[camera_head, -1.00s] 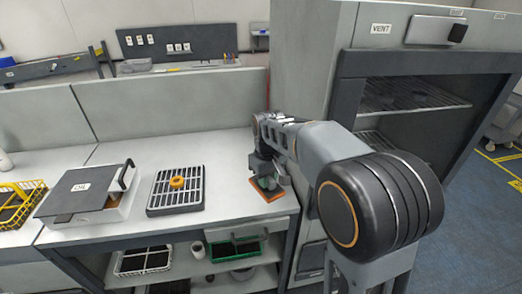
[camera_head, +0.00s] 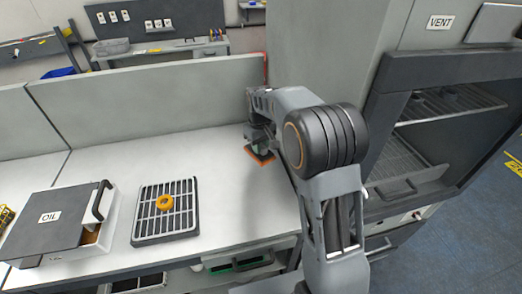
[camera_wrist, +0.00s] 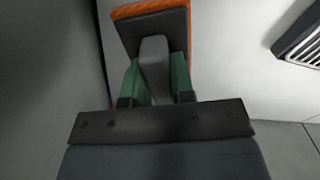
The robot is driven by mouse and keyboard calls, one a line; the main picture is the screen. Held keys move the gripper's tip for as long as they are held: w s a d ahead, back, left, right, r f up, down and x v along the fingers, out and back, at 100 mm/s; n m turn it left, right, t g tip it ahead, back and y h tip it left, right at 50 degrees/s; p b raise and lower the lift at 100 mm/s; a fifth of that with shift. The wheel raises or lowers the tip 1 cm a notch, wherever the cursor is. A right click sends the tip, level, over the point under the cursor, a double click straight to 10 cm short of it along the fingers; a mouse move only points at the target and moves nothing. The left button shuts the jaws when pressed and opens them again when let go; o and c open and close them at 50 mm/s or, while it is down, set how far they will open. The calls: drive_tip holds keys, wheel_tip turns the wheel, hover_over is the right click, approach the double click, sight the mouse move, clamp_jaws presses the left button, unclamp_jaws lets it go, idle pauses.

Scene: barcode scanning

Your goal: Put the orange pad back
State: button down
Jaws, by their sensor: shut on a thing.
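The orange pad (camera_head: 262,157) is at the right end of the white worktop, near the tall grey cabinet. It also shows at the top of the wrist view (camera_wrist: 137,9), an orange edge around a dark plate with a grey handle (camera_wrist: 155,68). My gripper (camera_head: 258,145) is shut on this handle. In the wrist view its green fingers (camera_wrist: 155,82) stand on both sides of the handle. The pad looks tilted in the head view. I cannot tell whether it touches the worktop.
The cabinet (camera_head: 325,50) and the back panel (camera_head: 150,113) bound the worktop. The worktop between tray and pad is clear.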

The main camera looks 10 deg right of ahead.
drive_tip(key=w+f, duration=0.2)
drive_tip(key=w+d+f+p, duration=0.1)
drive_tip(key=f, duration=0.1)
drive_tip(key=w+d+f, duration=0.1)
drive_tip(key=w+f, duration=0.1)
drive_tip(key=shift+w+f, duration=0.15)
drive_tip(key=shift+w, duration=0.2)
drive_tip(key=shift+w+f+p, duration=0.1)
drive_tip(key=shift+f+p, duration=0.25)
drive_tip(key=shift+f, duration=1.3)
drive_tip(key=shift+f, duration=0.2)
drive_tip(key=c, duration=1)
unclamp_jaws()
drive_tip(key=shift+r, duration=0.1)
